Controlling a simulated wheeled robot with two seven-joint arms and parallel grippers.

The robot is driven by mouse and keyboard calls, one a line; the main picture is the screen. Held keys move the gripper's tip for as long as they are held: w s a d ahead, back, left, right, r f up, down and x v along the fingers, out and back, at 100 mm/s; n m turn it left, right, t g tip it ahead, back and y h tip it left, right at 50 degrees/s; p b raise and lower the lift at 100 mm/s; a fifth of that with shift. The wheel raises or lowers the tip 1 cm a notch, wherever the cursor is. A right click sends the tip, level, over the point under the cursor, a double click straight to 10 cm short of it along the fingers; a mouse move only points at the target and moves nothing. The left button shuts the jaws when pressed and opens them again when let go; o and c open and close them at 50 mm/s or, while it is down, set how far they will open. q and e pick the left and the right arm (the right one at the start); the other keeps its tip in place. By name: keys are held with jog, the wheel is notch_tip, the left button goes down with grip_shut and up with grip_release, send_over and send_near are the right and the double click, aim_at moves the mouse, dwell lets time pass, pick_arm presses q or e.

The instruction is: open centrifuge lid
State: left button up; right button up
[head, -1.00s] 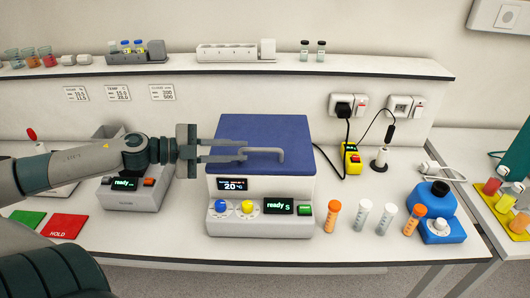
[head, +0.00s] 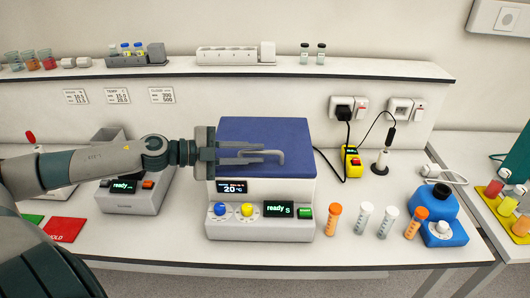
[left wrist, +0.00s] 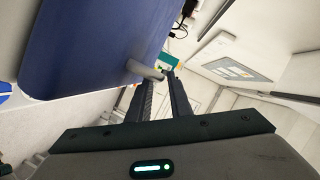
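The centrifuge (head: 262,213) is a white box with a blue lid (head: 265,130) lying closed on top. A grey bent handle (head: 280,159) sits on the lid. My left gripper (head: 260,152) reaches over the lid from the left, its two fingers apart and their tips at the handle. In the left wrist view, the blue lid (left wrist: 95,40) fills the upper left, and the handle (left wrist: 145,70) shows by the fingertips of my left gripper (left wrist: 157,82). I cannot tell whether the fingers touch the handle. My right gripper is not in view.
Several capped tubes (head: 362,217) and a blue device (head: 440,215) stand right of the centrifuge. A yellow box (head: 352,162) with a cable is behind them. A grey device (head: 135,195) is at the left. A shelf (head: 385,70) runs along the back.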

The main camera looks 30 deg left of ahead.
aim_at(258, 153)
pick_arm(q)
jog(key=shift+w+d, duration=0.35)
jog(key=shift+w, duration=0.05)
jog(key=shift+w+d+f+p, duration=0.1)
jog(key=shift+w+d+p, duration=0.3)
jog(key=shift+w+p, duration=0.3)
jog(key=shift+w+d+f+p, duration=0.25)
jog(key=shift+w+d+p, duration=0.05)
jog(key=shift+d+p, duration=0.15)
grip_shut()
